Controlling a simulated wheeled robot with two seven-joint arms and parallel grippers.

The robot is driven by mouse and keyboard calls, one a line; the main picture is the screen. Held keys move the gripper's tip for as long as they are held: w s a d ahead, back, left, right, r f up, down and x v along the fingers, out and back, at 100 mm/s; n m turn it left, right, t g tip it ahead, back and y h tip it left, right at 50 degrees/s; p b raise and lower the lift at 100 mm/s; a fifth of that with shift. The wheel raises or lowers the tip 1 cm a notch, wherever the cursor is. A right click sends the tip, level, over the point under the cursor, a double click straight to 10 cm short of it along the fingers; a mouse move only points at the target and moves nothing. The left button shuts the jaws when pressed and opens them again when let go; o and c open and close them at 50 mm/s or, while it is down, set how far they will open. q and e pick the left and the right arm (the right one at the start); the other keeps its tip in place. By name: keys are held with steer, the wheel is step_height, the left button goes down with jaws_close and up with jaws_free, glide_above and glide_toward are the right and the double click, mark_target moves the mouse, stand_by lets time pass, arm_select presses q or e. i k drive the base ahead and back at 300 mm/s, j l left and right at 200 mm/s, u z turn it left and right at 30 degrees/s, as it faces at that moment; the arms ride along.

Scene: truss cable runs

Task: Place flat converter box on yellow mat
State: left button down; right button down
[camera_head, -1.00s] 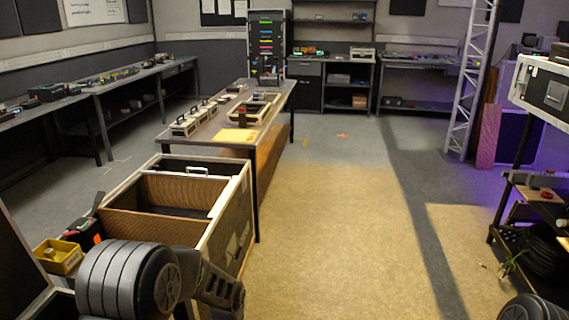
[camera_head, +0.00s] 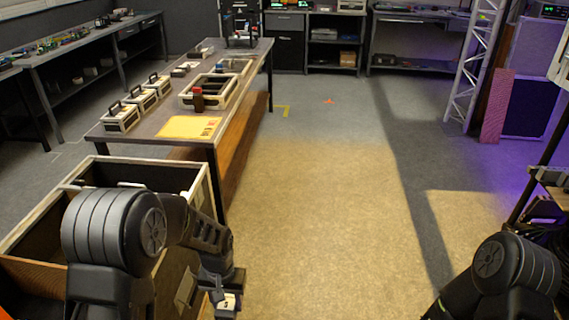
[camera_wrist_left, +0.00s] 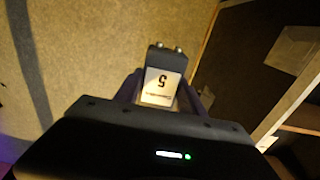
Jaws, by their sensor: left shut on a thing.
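A small dark converter box with a white label marked "5" (camera_wrist_left: 160,86) is held in my left gripper (camera_wrist_left: 162,96). In the left wrist view the fingers lie on both sides of it, and two small metal connectors show at its far end. In the head view the gripper (camera_head: 222,297) and the box's pale label (camera_head: 227,302) show low at the bottom, beside the open case. The yellow mat (camera_head: 186,128) lies flat on the near end of the long table, ahead of and apart from the gripper. My right gripper is not in view.
An open case (camera_head: 208,195) stands between me and the table.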

mark_target(185, 126)
steer(key=i, duration=3.05)
steer(key=u, duration=0.5)
